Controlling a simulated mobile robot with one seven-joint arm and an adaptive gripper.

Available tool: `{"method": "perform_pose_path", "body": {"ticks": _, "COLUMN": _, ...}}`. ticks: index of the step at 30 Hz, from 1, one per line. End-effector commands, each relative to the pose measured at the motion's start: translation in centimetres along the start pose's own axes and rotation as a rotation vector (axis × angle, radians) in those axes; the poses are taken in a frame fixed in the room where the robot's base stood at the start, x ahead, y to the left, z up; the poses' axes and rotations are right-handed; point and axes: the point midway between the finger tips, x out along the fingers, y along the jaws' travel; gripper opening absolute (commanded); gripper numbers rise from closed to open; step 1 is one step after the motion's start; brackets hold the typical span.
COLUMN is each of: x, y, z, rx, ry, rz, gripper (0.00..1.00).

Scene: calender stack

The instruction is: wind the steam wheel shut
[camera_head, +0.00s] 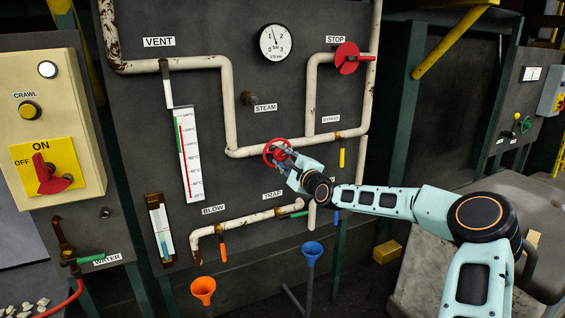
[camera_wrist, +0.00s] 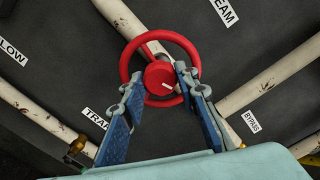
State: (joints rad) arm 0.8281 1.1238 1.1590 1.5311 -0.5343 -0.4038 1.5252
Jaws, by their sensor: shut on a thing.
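The red steam wheel (camera_head: 269,146) is a small round handwheel on the white pipe below the STEAM label (camera_head: 265,107). The fingers hide the ring's lower left and lower right parts.
The gauge (camera_head: 275,43) needle points near 1 to 2. A yellow bypass handle (camera_head: 342,158) hangs right of my gripper. Orange (camera_head: 203,287) and blue (camera_head: 312,250) funnels stand below.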

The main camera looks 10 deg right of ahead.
Motion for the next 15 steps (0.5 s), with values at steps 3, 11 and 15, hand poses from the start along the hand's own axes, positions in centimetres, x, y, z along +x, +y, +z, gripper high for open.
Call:
{"method": "perform_pose_path", "body": {"ticks": 3, "x": 0.0, "y": 0.26, "z": -0.17, "rx": 0.096, "ry": 0.0, "rz": -0.002, "gripper": 0.04}}
{"method": "perform_pose_path", "body": {"ticks": 11, "x": 0.02, "y": 0.14, "z": -0.05, "rx": 0.251, "ry": -0.001, "rz": -0.001, "gripper": 0.04}}
{"method": "perform_pose_path", "body": {"ticks": 15, "x": 0.02, "y": 0.08, "z": -0.03, "rx": 0.301, "ry": -0.001, "rz": -0.001, "gripper": 0.04}}
